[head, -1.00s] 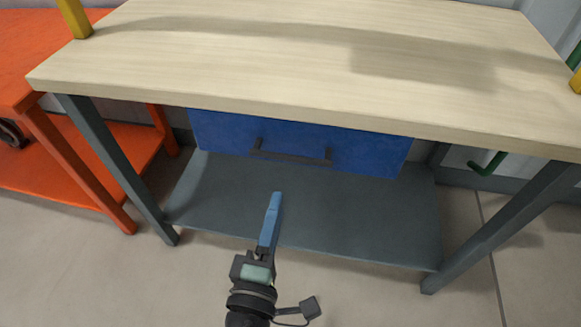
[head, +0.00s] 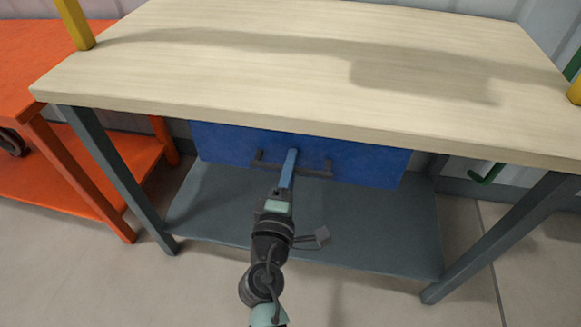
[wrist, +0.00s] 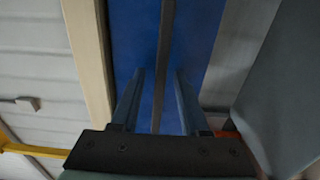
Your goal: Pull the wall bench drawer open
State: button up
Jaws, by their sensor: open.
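The blue drawer (head: 370,163) hangs under the wooden top of the wall bench (head: 300,60). It looks shut. Its dark bar handle (head: 318,173) runs across the drawer front. My gripper (head: 291,155) reaches in from the front at the middle of the handle and covers part of it in the head view. In the wrist view the two fingers of my gripper (wrist: 157,90) are apart. The handle (wrist: 164,60) shows as a dark bar running between them, with the blue drawer front (wrist: 195,30) behind. I cannot tell whether a finger touches the handle.
A grey lower shelf (head: 350,230) lies below the drawer. Grey bench legs (head: 120,180) stand at both sides. An orange table (head: 60,180) is at the left. A green hook (head: 487,173) shows at the right. The floor in front is clear.

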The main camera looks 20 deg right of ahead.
grip_shut()
dwell(1.4)
